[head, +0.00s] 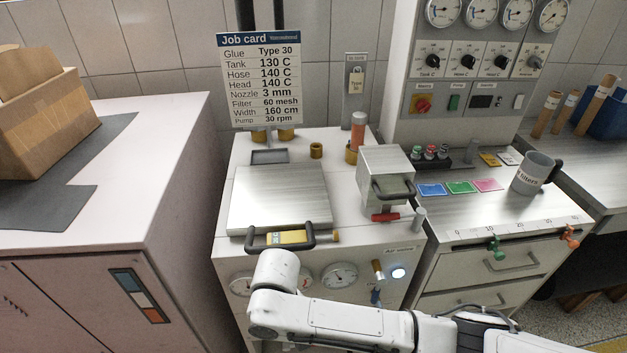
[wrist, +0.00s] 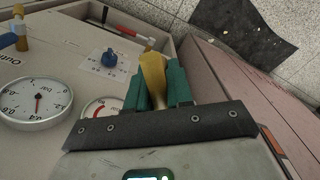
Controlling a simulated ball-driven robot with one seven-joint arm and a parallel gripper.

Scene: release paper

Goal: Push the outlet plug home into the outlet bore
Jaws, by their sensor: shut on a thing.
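My gripper (wrist: 157,72) shows in the wrist view, its two green fingers shut on a yellow, brass-like piece (wrist: 152,66), apparently the outlet plug. The piece sticks out beyond the fingertips, beside the front panel of the white machine. Its far end hides part of what lies behind it. In the head view my own arm covers the lower front of the machine, and neither the gripper nor the held piece can be seen there. I cannot make out the outlet bore in either view, so I cannot tell whether the plug touches it.
In the head view the machine has a steel lid (head: 279,195) with a dark handle. A pink-white cabinet (head: 150,175) stands left, across a narrow gap.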

